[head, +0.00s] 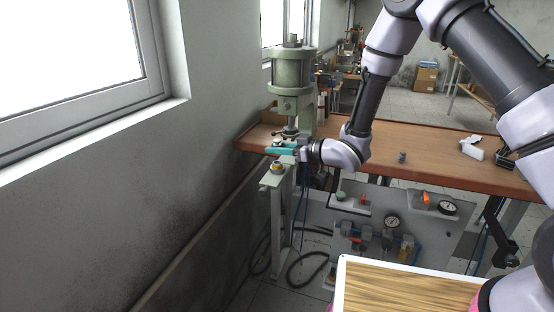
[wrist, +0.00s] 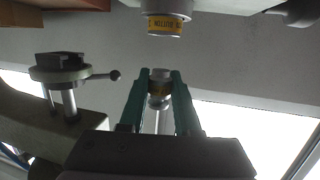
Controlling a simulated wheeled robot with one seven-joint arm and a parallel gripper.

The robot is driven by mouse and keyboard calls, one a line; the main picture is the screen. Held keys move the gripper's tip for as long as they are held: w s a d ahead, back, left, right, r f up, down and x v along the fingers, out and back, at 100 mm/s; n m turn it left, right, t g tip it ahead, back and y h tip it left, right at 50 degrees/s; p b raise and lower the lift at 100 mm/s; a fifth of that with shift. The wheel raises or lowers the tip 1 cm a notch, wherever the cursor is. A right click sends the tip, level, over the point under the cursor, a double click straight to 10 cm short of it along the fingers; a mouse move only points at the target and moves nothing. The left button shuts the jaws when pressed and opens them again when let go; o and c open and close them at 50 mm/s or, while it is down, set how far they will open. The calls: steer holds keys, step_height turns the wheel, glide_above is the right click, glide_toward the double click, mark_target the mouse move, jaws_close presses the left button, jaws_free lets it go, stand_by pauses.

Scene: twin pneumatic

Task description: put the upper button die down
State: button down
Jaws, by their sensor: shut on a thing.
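In the head view the gripper (head: 280,149) reaches left, level, by the foot of the green press, and the die cannot be made out there. A round metal seat with a yellow label (wrist: 166,24) shows beyond the fingertips in the wrist view, apart from the die. In the head view this seat (head: 277,167) stands on a grey stand below the gripper.
The wall (head: 200,160) is close on the left. A gauge panel (head: 392,222) hangs below the bench.

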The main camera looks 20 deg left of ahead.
mark_target(277, 163)
steer(key=shift+f, duration=1.75)
steer(key=shift+f, duration=0.15)
steer(key=c, duration=0.6)
jaws_free()
